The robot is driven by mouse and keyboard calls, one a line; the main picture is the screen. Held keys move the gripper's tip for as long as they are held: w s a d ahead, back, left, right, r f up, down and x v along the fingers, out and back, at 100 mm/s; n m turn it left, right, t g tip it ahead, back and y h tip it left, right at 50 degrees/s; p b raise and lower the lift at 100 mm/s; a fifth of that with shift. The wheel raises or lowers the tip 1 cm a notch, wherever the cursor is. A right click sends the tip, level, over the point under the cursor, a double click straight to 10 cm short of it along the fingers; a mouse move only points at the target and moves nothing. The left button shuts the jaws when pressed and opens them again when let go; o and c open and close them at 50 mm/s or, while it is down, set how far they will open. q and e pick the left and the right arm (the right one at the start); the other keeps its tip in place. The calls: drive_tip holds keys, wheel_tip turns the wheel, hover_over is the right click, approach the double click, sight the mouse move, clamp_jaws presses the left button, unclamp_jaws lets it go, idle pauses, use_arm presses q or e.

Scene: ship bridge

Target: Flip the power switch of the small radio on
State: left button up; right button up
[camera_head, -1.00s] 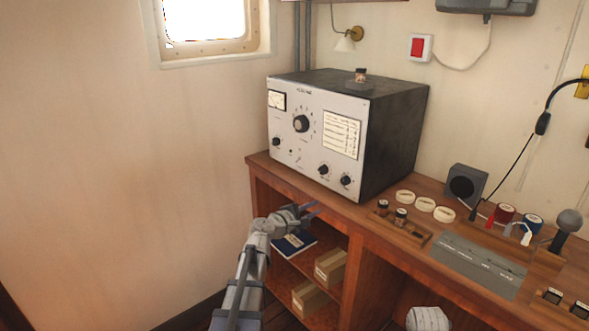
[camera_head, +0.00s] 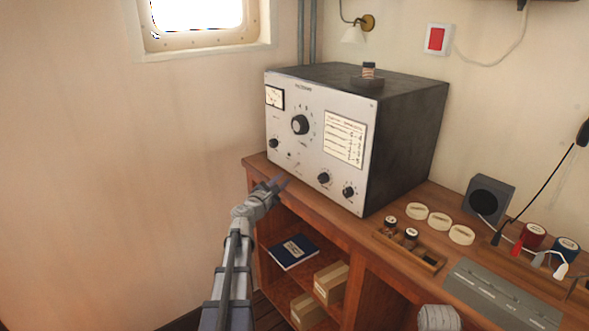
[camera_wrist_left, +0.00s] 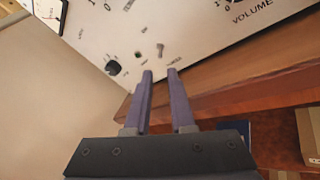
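The radio (camera_head: 315,140) is a dark box with a pale front panel, standing on a wooden counter against the wall. A small metal toggle switch (camera_wrist_left: 160,50) shows low on its panel in the left wrist view, just past my fingertips; I cannot tell its position or read its label. My left gripper (camera_head: 281,183) is in front of the panel's lower left, near the counter edge. In the left wrist view its two fingers (camera_wrist_left: 160,73) are apart, with nothing between them, and point towards the switch.
The wooden counter (camera_head: 345,235) has a raised front edge close under my left gripper. Its shelves hold a blue book (camera_head: 293,251) and cardboard boxes (camera_head: 331,282). A small jar (camera_head: 368,70) stands atop the radio. Round discs (camera_head: 439,222) and a speaker (camera_head: 487,200) are to the right.

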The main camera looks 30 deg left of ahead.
sight(296, 166)
use_arm(q)
drive_tip(key=w, duration=0.7)
drive_tip(key=shift+w+a, duration=0.25)
drive_tip(key=shift+w, duration=0.15)
clamp_jaws()
